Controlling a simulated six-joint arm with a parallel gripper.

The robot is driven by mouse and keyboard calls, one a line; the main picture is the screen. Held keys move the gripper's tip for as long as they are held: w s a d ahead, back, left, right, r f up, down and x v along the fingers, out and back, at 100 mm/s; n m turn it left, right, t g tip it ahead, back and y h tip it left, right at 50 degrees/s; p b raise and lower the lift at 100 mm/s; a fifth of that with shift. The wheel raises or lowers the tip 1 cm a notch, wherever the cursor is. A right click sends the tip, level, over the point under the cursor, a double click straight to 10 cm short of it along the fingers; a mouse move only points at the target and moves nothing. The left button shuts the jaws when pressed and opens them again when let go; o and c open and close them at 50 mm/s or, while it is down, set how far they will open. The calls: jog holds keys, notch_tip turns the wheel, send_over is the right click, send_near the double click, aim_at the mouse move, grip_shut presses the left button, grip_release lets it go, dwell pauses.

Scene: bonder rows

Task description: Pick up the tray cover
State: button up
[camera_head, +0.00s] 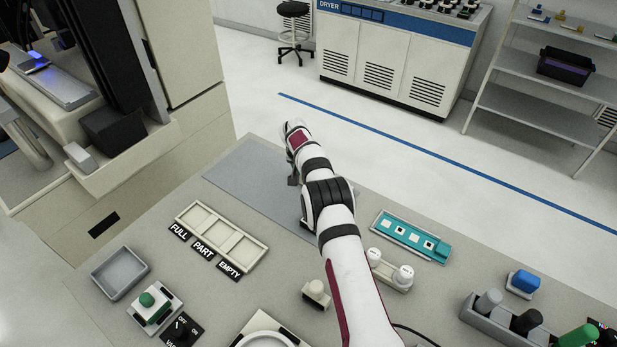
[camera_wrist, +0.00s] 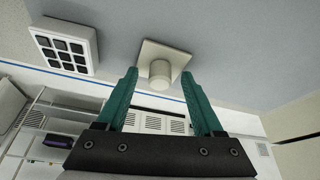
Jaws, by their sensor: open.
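The tray cover, a pale square plate (camera_wrist: 178,50) with a round knob (camera_wrist: 160,74), sits on the grey mat in the wrist view. My gripper (camera_wrist: 159,77) has its two teal fingers spread and empty. The knob shows in the gap between the fingertips, apart from both fingers. I cannot tell how far beyond the tips it lies. A white tray with dark square pockets (camera_wrist: 65,46) sits beside the cover, to the left in the wrist view. In the head view my arm hides the cover and the pocketed tray, and my gripper's fingers cannot be made out.
The grey mat (camera_head: 235,178) lies at the table's far edge. A rack labelled FULL, PART, EMPTY (camera_head: 222,238) stands left of my arm. A teal tray (camera_head: 411,235) and two white knobbed pieces (camera_head: 389,270) are to the right. Several bottles stand in a grey holder (camera_head: 505,320).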

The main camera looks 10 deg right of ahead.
grip_shut()
dwell(0.3)
